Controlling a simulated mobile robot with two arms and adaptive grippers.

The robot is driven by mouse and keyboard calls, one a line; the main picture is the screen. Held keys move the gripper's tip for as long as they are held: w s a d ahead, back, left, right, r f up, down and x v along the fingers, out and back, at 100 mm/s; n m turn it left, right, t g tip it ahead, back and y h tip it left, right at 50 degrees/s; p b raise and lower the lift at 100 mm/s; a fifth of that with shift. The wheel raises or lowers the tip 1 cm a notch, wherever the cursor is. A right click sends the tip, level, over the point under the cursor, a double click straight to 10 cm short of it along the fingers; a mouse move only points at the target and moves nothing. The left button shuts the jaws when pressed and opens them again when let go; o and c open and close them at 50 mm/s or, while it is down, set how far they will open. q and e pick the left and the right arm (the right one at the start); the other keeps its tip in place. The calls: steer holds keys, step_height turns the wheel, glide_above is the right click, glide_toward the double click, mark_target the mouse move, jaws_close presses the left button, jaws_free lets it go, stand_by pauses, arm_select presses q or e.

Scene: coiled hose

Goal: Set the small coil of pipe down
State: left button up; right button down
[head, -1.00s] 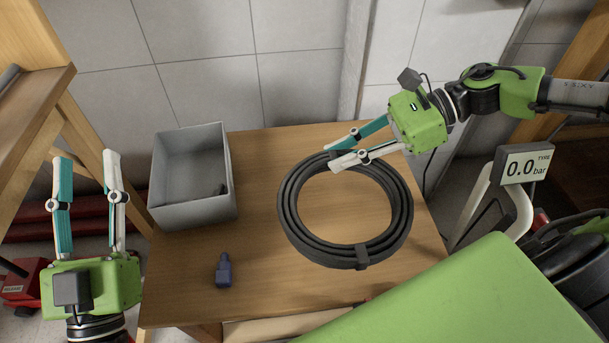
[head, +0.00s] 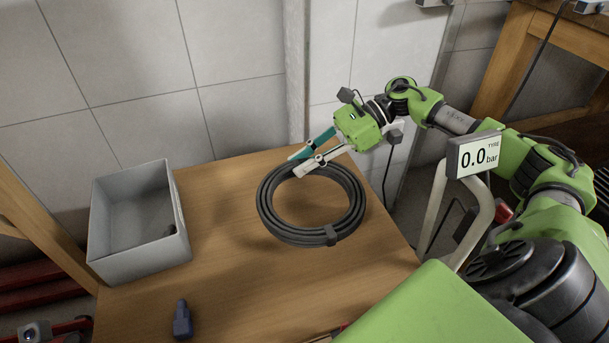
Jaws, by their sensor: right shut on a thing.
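The small coil of pipe (head: 268,217) is a dark grey ring of several turns, with a clip (head: 331,236) on its near side. It is over the wooden table (head: 225,275) and looks level. My right gripper (head: 295,164) is shut on the coil's far rim, with one teal and one white finger. A soft shadow lies on the table around the coil; I cannot tell whether its underside touches the wood. My left gripper is out of view.
A grey open bin (head: 140,248) stands on the table's left side with a small dark thing inside. A small blue bottle-like object (head: 182,322) is at the front left. A gauge reading 0.0 bar (head: 474,156) stands beyond the table's right edge. Bare wood lies between bin and coil.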

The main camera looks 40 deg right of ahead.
mark_target(304, 182)
steer(key=shift+w+d+f, duration=0.35)
steer(key=shift+w+f, duration=0.05)
steer(key=shift+f, duration=0.2)
steer(key=shift+f+b, duration=0.85)
steer(key=shift+f, duration=0.6)
steer(key=shift+f, duration=0.1)
steer(key=c, duration=1.9)
jaws_free()
steer(key=shift+s+d+r, duration=0.1)
steer(key=shift+d+r, duration=0.1)
steer(key=shift+r, duration=0.05)
steer(key=p+v, duration=0.2)
steer(key=v, duration=0.9)
steer(key=shift+s+d, duration=0.1)
steer(key=shift+d, duration=0.15)
